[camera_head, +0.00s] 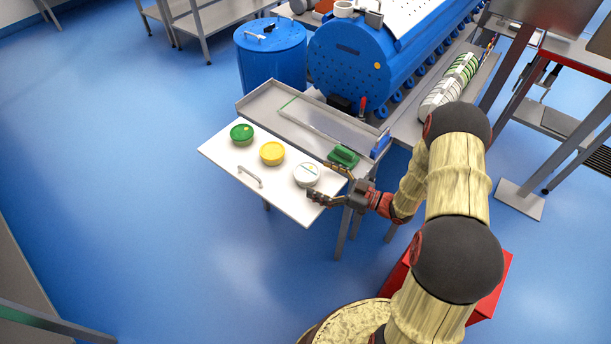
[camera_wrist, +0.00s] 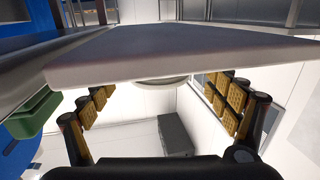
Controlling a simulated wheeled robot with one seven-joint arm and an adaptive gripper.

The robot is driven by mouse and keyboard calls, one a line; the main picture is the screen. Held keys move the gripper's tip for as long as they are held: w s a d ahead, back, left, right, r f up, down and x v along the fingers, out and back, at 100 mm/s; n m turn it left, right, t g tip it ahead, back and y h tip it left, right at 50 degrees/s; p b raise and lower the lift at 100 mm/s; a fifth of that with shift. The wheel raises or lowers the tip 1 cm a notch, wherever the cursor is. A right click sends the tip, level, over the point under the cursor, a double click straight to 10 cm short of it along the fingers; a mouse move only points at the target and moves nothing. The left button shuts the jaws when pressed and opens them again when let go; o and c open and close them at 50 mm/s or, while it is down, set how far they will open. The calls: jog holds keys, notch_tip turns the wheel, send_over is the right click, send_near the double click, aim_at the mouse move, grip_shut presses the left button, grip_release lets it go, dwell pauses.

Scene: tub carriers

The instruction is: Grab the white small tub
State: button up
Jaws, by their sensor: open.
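The white small tub (camera_head: 307,174) stands on the right part of a white board (camera_head: 222,151) with a handle. My gripper (camera_head: 325,184) is open at the board's right edge, its fingers pointing left towards the tub, one on the far side and one on the near side. In the wrist view, which looks upside down, part of the white tub (camera_wrist: 163,81) shows against the pale board (camera_wrist: 180,50), between the spread fingers (camera_wrist: 165,93). Nothing is held. I cannot tell whether the fingers touch the tub.
A yellow tub (camera_head: 272,153) and a green tub (camera_head: 242,134) stand in a row left of the white one. A green block-like item (camera_head: 343,156) lies just behind my gripper, on the grey bench (camera_head: 253,100). A blue drum (camera_head: 270,58) and large blue tank (camera_head: 345,65) stand behind.

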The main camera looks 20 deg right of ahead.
aim_at(308, 172)
jog(key=x, duration=0.1)
jog(key=b+x, duration=0.1)
jog(key=x, duration=0.2)
jog(key=shift+w+a+r, duration=0.1)
jog(key=shift+w+r, duration=0.1)
jog(key=shift+r, duration=0.05)
jog(key=shift+c, duration=0.6)
jog(key=c, duration=1.3)
